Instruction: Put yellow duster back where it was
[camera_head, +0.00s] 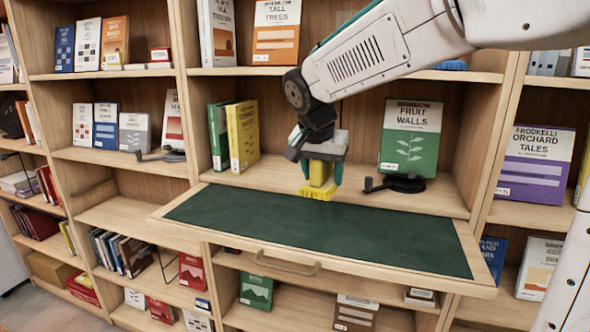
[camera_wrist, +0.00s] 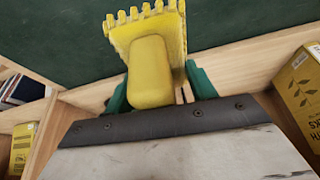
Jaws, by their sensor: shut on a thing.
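The yellow duster (camera_head: 319,184) hangs from my gripper (camera_head: 322,170), above the back edge of the green-topped pull-out shelf (camera_head: 250,215). In the wrist view the duster (camera_wrist: 152,70) shows a rounded yellow handle and a toothed yellow head over the green surface (camera_wrist: 60,40). The teal fingers of my gripper (camera_wrist: 160,90) are on both sides of the handle, shut on it. In the head view the duster's head is near the shelf surface; I cannot tell whether it touches.
A green and a yellow book (camera_head: 242,135) stand on the shelf behind, at left. The "Fruit Walls" book (camera_head: 410,138) stands at right with a black bookend (camera_head: 395,184) in front. The green surface is bare. A wooden handle (camera_head: 287,263) is on its front edge.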

